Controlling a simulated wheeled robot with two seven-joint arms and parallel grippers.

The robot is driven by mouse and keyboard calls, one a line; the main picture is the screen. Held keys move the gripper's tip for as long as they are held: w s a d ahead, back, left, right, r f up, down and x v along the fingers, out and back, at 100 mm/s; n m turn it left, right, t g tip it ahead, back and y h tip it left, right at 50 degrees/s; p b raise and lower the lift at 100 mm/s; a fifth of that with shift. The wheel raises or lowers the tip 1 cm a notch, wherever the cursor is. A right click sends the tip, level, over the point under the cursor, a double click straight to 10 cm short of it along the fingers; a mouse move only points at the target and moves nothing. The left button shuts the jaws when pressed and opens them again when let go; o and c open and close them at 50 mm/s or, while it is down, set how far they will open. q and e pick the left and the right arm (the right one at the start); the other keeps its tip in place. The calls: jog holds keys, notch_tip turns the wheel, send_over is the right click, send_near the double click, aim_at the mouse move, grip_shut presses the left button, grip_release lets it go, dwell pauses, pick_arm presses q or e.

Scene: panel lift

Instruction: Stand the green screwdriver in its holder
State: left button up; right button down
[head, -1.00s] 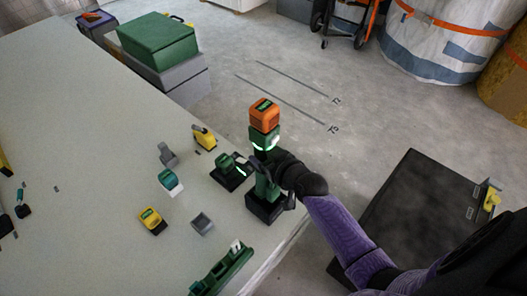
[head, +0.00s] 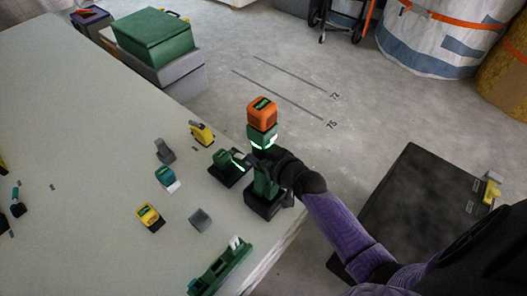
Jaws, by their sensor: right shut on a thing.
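A green upright tool (head: 264,185), which I take to be the green screwdriver, stands at the table's right edge. It has an orange top (head: 262,112) with a dark label and a glowing green band below it. My right gripper (head: 262,165) is shut around its green middle, partly hiding it. A black base (head: 264,207) sits under the tool on the table. I cannot tell whether this base is the holder or part of the tool, or whether the tool is fully seated. My left gripper is not in view.
A shorter green tool on a black base (head: 228,165) stands close to the left. Small yellow (head: 148,214), teal (head: 165,175) and grey (head: 200,220) blocks lie further left. A long green piece (head: 220,268) lies near the front edge.

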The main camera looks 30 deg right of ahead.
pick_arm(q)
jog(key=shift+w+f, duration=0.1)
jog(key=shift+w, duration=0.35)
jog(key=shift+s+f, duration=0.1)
pick_arm(e)
jog(key=shift+f, duration=0.25)
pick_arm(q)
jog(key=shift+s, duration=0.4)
pick_arm(e)
jog(key=shift+f+b, duration=0.35)
jog(key=shift+b, duration=0.05)
jog(key=shift+f+b, duration=0.35)
jog(key=shift+f, duration=0.4)
pick_arm(q)
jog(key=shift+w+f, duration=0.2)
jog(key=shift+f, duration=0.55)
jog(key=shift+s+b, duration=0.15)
jog(key=shift+b, duration=0.15)
pick_arm(e)
jog(key=shift+f, duration=0.1)
